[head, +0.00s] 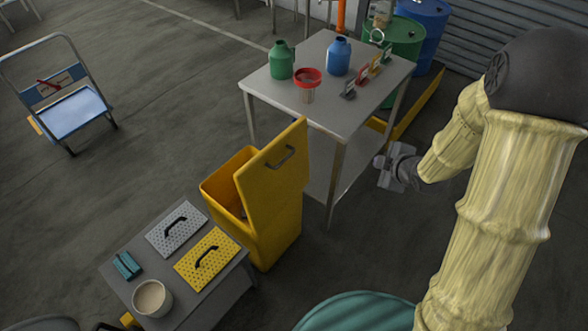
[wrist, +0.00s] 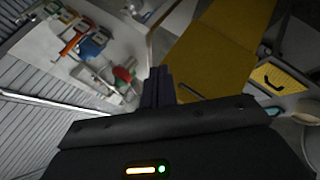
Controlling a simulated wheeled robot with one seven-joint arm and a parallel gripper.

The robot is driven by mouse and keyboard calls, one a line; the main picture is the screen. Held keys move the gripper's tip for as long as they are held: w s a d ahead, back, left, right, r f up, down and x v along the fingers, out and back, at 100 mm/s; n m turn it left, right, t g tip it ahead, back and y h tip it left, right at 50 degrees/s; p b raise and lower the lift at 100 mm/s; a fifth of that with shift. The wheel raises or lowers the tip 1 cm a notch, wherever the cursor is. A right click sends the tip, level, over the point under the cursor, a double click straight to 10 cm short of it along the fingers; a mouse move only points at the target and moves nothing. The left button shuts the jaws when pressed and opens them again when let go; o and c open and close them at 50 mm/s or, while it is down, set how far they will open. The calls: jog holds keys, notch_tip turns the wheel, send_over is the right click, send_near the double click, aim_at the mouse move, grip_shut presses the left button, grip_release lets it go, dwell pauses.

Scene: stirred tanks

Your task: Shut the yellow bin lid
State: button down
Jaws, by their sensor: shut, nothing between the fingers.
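The yellow bin (head: 225,195) stands on the floor between the two tables, with its mouth open toward the left. Its lid (head: 275,175) is raised, standing steeply on the bin's right side, with a dark handle on the face I see. In the wrist view the yellow lid (wrist: 215,50) fills the upper right, with the handle low on it. My gripper (head: 382,162) is at the right of the bin and apart from the lid, beside the taller table. In the wrist view my gripper's fingers (wrist: 158,85) are together with nothing between them.
A low grey table (head: 135,255) with two perforated plates stands at the bin's left front. Drums (head: 405,45) stand behind.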

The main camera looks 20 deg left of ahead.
aim_at(286, 160)
jog(key=s+a+f+n+g+y+b, duration=0.1)
jog(key=a+f+n+y, duration=0.2)
jog(key=a+n, duration=0.3)
jog(key=s+a+f+n+g+y+b, duration=0.1)
jog(key=a+f+n+y+b, duration=0.1)
jog(key=a+f+n+y, duration=0.2)
jog(key=a+n+y, duration=0.1)
jog(key=n+y, duration=0.1)
jog(key=shift+s+a+f+n, duration=0.25)
jog(key=shift+s+a+n, duration=0.05)
jog(key=shift+s+a, duration=0.05)
jog(key=shift+g, duration=0.3)
jog(key=p+x, duration=0.1)
jog(key=x, duration=1.3)
jog(key=shift+w+f+p, duration=0.1)
jog(key=shift+p, duration=0.25)
